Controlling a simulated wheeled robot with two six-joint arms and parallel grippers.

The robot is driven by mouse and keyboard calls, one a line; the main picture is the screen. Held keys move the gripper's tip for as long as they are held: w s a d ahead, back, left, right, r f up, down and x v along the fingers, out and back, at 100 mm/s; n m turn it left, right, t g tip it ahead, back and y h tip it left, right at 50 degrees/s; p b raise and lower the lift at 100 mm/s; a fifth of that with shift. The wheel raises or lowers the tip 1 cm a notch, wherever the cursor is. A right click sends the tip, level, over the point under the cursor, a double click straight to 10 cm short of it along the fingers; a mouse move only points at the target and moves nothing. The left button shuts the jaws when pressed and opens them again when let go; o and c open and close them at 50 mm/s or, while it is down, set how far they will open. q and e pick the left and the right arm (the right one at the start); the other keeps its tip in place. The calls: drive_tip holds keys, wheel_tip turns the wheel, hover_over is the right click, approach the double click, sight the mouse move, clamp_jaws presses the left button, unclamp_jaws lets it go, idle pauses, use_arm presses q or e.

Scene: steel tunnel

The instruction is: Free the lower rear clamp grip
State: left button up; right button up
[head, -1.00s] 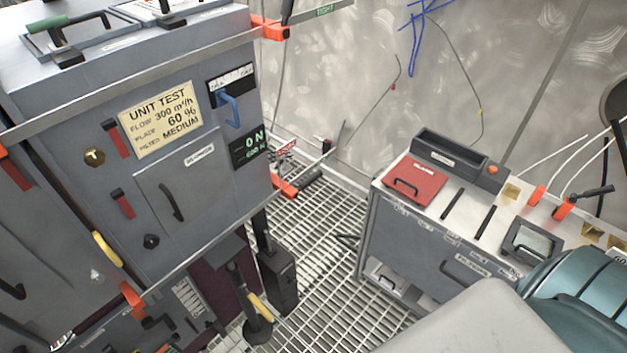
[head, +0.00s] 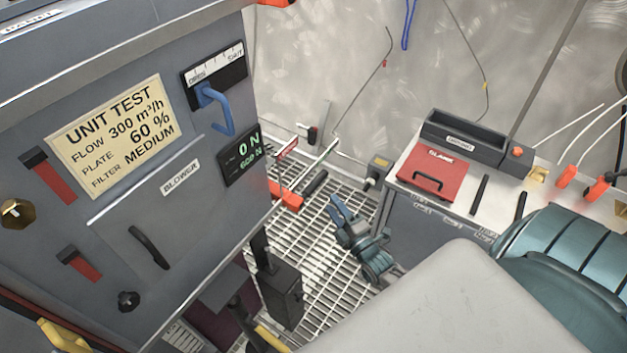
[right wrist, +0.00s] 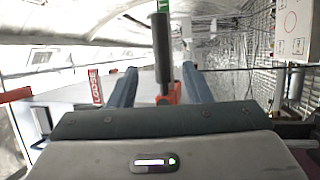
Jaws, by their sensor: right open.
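The lower rear clamp shows orange (head: 288,196) at the unit's lower rear corner, with a dark grip (head: 315,182) sticking out to the right. A red tag (head: 287,149) stands by it, and a pale green strip (head: 328,154) runs past the grip. My right gripper (head: 338,208) is open, just right of and below the grip, apart from it in the head view. In the right wrist view the dark grip (right wrist: 161,48) and orange clamp part (right wrist: 168,92) appear between my blue fingers (right wrist: 158,70); contact cannot be told. The red tag reads LOOSE (right wrist: 96,88). My left gripper is not in view.
The grey test unit (head: 120,190) fills the left, with a blue lever (head: 217,108) and a display (head: 242,155). A bench with a red lidded panel (head: 432,174) and a dark tray (head: 463,140) stands right. Grated floor (head: 325,250) lies between. Thin cables hang at the back wall.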

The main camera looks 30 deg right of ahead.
sight(318, 183)
drive_tip(key=w, duration=0.2)
drive_tip(key=w+r, duration=0.1)
drive_tip(key=w, duration=0.5)
drive_tip(key=shift+w+r+p, duration=0.25)
drive_tip(key=shift+p, duration=0.15)
drive_tip(key=shift+w, duration=0.45)
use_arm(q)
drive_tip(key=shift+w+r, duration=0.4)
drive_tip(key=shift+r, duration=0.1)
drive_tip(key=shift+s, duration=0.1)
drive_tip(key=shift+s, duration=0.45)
use_arm(e)
clamp_jaws()
